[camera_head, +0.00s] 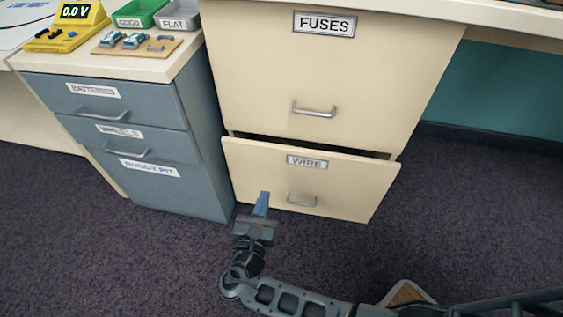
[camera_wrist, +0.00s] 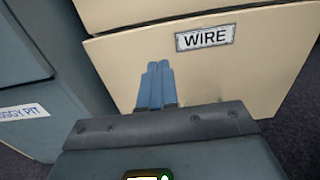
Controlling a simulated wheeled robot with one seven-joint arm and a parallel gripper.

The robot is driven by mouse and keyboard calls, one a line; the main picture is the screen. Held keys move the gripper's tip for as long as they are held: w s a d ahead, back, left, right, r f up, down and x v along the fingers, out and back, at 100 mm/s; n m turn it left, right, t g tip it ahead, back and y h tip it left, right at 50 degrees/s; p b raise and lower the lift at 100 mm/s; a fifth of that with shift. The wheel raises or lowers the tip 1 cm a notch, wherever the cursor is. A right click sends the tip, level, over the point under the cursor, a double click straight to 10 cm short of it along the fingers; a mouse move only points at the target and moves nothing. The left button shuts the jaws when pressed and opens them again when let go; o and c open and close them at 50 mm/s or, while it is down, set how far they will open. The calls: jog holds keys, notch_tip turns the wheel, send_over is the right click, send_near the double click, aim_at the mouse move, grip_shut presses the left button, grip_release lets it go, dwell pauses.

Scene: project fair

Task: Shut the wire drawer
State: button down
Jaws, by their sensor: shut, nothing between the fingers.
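The wire drawer (camera_head: 250,172) is the cream bottom drawer of the cream cabinet, with a "WIRE" label and a metal handle (camera_head: 302,200). It stands partly open, with a dark gap along its top edge. In the wrist view the drawer front (camera_wrist: 265,75) fills much of the picture, its label at the upper middle; the handle does not show there. My gripper (camera_head: 262,197) is shut and empty, its blue fingers pointing at the lower left part of the drawer front. The fingers (camera_wrist: 158,70) overlap the front in the wrist view; I cannot tell whether they touch it.
The fuses drawer (camera_head: 325,75) above is shut. A blue-grey cabinet (camera_head: 195,185) with drawers labelled batteries and wheels stands close on the left, topped by a yellow meter (camera_head: 68,28) and trays. Dark carpet (camera_head: 450,210) is clear to the right.

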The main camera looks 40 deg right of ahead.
aim_at(278, 151)
jog(key=b+x, duration=0.3)
jog(key=x, duration=0.9)
jog(key=shift+w+d, duration=0.2)
jog(key=shift+d, duration=0.1)
jog(key=shift+w+d, duration=0.35)
jog(key=shift+d, duration=0.05)
jog(key=shift+d, duration=0.1)
jog(key=b+x, duration=0.1)
jog(key=x, duration=0.3)
jog(key=shift+w+d, duration=0.25)
jog(key=shift+d+r, duration=0.1)
jog(key=shift+r, duration=0.05)
jog(key=shift+w+d, duration=0.1)
